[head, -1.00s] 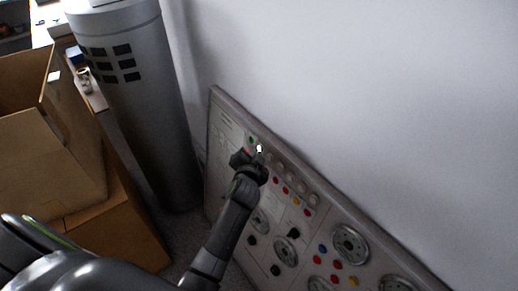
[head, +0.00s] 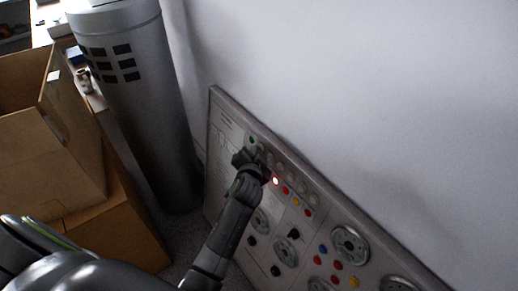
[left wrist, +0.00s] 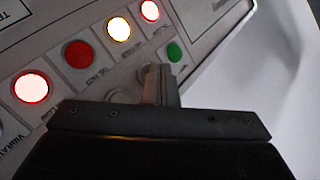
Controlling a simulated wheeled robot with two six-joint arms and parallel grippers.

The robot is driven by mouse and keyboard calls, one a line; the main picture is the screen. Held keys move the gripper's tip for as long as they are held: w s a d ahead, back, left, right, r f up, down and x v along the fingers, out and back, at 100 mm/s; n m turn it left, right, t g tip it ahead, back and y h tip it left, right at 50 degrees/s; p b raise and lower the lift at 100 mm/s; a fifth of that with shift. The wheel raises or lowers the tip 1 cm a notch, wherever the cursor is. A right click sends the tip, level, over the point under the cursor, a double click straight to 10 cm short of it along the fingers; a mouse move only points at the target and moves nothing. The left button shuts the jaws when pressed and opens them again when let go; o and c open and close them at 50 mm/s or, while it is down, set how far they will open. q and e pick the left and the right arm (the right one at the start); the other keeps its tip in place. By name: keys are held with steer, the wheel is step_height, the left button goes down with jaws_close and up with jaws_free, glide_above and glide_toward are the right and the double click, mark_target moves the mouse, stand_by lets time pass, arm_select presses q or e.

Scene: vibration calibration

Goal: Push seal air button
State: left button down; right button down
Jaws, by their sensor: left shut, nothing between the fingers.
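The control panel (head: 228,140) leans against the wall in the head view, with rows of buttons and dials. My left gripper (head: 250,157) is shut and empty at its upper left part, over the buttons. In the left wrist view the closed fingers (left wrist: 160,85) are at the panel face, beside a green button (left wrist: 173,52). Whether they touch the panel I cannot tell. Around them are an unlit red button (left wrist: 79,54), a glowing yellow one (left wrist: 118,29) and two glowing red-rimmed ones (left wrist: 31,87). The small labels are too blurred to identify the seal air button surely.
A grey cylinder (head: 135,100) stands left of the panel. Open cardboard boxes (head: 50,140) are at the far left. A plain white wall (head: 370,90) rises behind the panel. The gripper body hides part of the panel in the wrist view.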

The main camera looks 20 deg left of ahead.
arm_select(q)
steer(key=shift+s+r, duration=0.1)
steer(key=shift+s+a+r+p, duration=0.1)
steer(key=shift+s+a+p, duration=0.3)
steer(key=shift+s+p, duration=0.25)
steer(key=shift+w, duration=0.1)
steer(key=s+p, duration=0.1)
steer(key=s+a+p, duration=0.1)
steer(key=s, duration=0.1)
steer(key=s+a+r+p, duration=0.1)
steer(key=shift+s+a, duration=0.15)
steer(key=shift+a, duration=0.1)
stand_by(0.6)
